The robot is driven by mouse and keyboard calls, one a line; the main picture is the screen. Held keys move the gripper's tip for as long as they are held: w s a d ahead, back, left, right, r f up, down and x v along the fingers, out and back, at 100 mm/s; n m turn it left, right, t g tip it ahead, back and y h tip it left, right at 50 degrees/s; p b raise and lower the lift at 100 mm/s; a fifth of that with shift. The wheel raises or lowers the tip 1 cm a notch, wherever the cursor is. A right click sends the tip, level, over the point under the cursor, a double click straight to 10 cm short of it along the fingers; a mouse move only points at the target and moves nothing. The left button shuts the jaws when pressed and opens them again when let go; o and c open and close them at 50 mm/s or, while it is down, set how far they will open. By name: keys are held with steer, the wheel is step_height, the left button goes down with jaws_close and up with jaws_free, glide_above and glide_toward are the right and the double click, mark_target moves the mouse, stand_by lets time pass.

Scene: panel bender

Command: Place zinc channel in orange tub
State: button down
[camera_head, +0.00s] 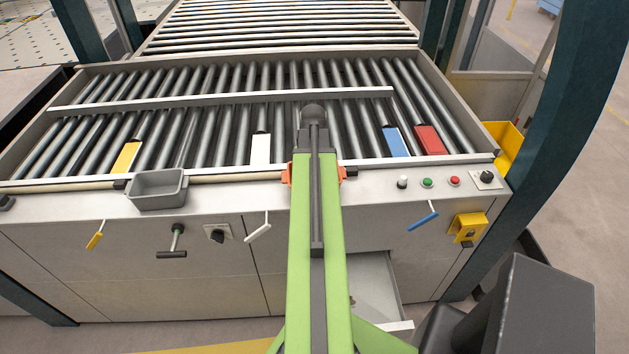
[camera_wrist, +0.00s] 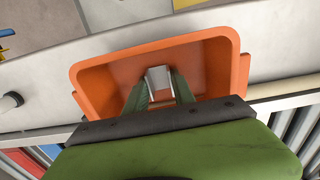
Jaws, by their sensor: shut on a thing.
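My gripper (camera_wrist: 158,95) is shut on the zinc channel (camera_wrist: 158,77), a small light-grey metal piece between the green fingers in the wrist view. The channel shows over the inside of the orange tub (camera_wrist: 222,62); I cannot tell whether it touches the tub's floor. The tub's near part is hidden by my gripper body. In the head view the orange tub (camera_head: 287,174) sits on the machine's front ledge, mostly hidden behind my green arm, with only its side edges showing. My gripper and the channel are hidden there.
A grey tub (camera_head: 158,190) stands on the ledge to the left. Roller bed (camera_head: 220,110) holds yellow, white, blue (camera_head: 395,141) and red (camera_head: 428,140) blocks. Buttons (camera_head: 428,183) and a knob lie right. Handles stick out from the front, and a drawer (camera_head: 375,285) stands open below.

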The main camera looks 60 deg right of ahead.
steer(key=c, duration=1.1)
jaws_free()
steer(key=shift+f, duration=0.1)
steer(key=shift+o, duration=0.2)
step_height(320, 180, up, 12)
steer(key=p, duration=1.2)
steer(key=w+a+n, duration=0.3)
steer(key=w+a, duration=0.6)
steer(key=a, duration=0.3)
steer(key=w+a+n, duration=0.3)
steer(key=w+a, duration=0.6)
steer(key=a, duration=0.4)
steer(key=w+a+n, duration=0.1)
steer(key=a+n, duration=0.1)
steer(key=a, duration=1)
steer(key=w+a+n, duration=0.2)
steer(key=a, duration=1)
steer(key=shift+w+a+n, duration=0.3)
steer(key=shift+a, duration=0.1)
